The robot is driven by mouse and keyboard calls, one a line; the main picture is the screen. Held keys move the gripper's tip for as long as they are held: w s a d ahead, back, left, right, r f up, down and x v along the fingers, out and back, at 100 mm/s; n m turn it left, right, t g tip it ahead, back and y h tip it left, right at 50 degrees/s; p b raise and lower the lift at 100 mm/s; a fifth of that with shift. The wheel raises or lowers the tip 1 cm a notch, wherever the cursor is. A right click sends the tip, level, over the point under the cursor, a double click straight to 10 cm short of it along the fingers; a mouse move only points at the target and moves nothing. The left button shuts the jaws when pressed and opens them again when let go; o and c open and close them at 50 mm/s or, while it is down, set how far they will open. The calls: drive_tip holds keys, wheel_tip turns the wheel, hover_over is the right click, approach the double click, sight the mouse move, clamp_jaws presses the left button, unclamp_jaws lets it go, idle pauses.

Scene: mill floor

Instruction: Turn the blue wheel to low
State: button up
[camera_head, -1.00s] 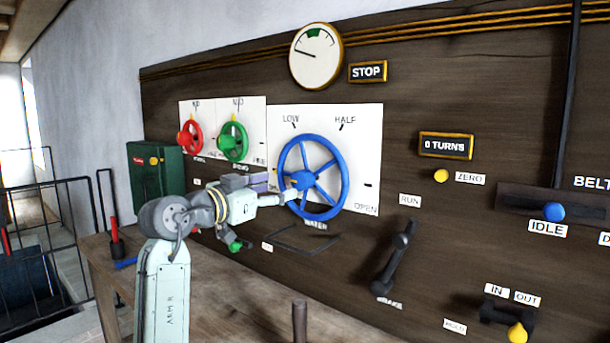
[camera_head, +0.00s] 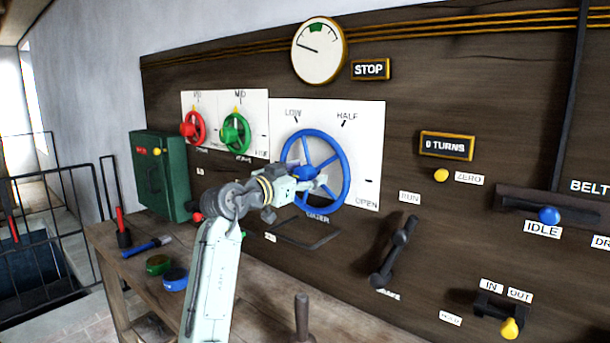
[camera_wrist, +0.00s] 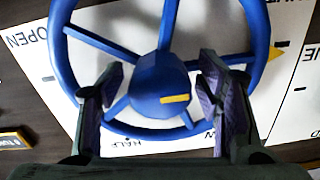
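The blue wheel (camera_head: 344,185) is mounted on a white plate with the words LOW, HALF and OPEN around it. My gripper (camera_head: 316,184) is in front of the wheel's hub and hides part of its lower left. In the wrist view, the blue hub (camera_wrist: 160,86) with a yellow mark lies between the two fingers of my gripper (camera_wrist: 158,82). The fingers are apart, one on each side of the hub, over the spokes. Contact cannot be told. A yellow pointer (camera_wrist: 279,51) shows at the rim's right in the wrist view, on the side away from OPEN.
A red wheel (camera_head: 198,127) and a green wheel (camera_head: 240,135) are left of the blue one. A black lever (camera_head: 397,250) stands out to the lower right. A bench (camera_head: 118,262) below holds tins and tools. A round gauge (camera_head: 319,50) is above.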

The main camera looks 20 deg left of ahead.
drive_tip(key=c, duration=1.2)
drive_tip(key=shift+o, duration=0.2)
drive_tip(key=shift+m+b, duration=0.4)
drive_tip(key=shift+f+m+b, duration=0.1)
drive_tip(key=shift+m+b, duration=0.45)
drive_tip(key=shift+m, duration=0.05)
drive_tip(key=m+b, duration=0.2)
drive_tip(key=m, duration=0.1)
drive_tip(key=m+b, duration=0.2)
drive_tip(key=m, duration=0.4)
drive_tip(key=shift+m, duration=0.4)
